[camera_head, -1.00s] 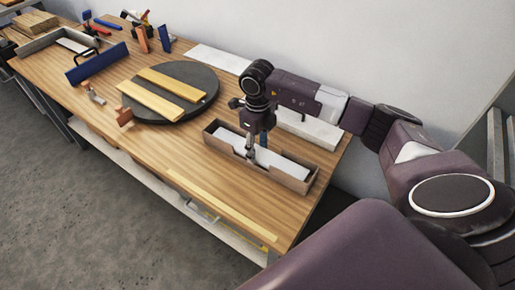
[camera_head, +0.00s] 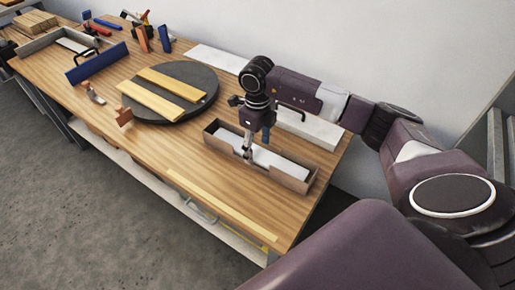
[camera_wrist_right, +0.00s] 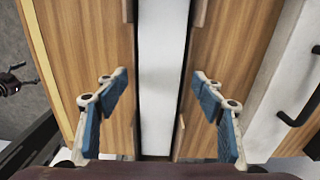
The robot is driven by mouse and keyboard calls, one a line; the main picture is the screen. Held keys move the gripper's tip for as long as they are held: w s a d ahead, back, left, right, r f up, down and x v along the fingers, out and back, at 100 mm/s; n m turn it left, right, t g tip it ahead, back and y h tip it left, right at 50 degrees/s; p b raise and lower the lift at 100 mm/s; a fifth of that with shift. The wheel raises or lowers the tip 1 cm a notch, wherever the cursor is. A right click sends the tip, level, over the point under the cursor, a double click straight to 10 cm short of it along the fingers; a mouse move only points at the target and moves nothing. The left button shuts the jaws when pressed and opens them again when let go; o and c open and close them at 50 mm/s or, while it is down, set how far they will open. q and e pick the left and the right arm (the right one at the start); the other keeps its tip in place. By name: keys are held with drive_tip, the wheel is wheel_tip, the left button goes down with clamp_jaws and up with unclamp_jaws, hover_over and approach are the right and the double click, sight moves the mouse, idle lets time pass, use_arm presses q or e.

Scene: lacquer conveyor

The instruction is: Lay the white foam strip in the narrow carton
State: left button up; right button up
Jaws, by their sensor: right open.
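The white foam strip (camera_head: 281,164) lies lengthwise inside the narrow carton (camera_head: 293,181) at the right front of the table. In the right wrist view the strip (camera_wrist_right: 163,70) runs between the carton's long walls, with thin dark gaps along its sides. My right gripper (camera_head: 256,146) is over the middle of the carton, its fingers spread across it. In the right wrist view the open blue-padded fingers (camera_wrist_right: 158,82) stand on either side of the strip and do not touch it. My left gripper is out of view.
A white box (camera_head: 312,126) stands close behind the carton. A dark round turntable (camera_head: 203,78) with two yellowish strips is to the left. A blue panel (camera_head: 97,63) and an open tray (camera_head: 40,44) are farther left. The table front is mostly clear.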

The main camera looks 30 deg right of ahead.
wheel_tip(320, 180, up, 11)
idle(0.3)
drive_tip(key=shift+r, duration=0.1)
idle(0.4)
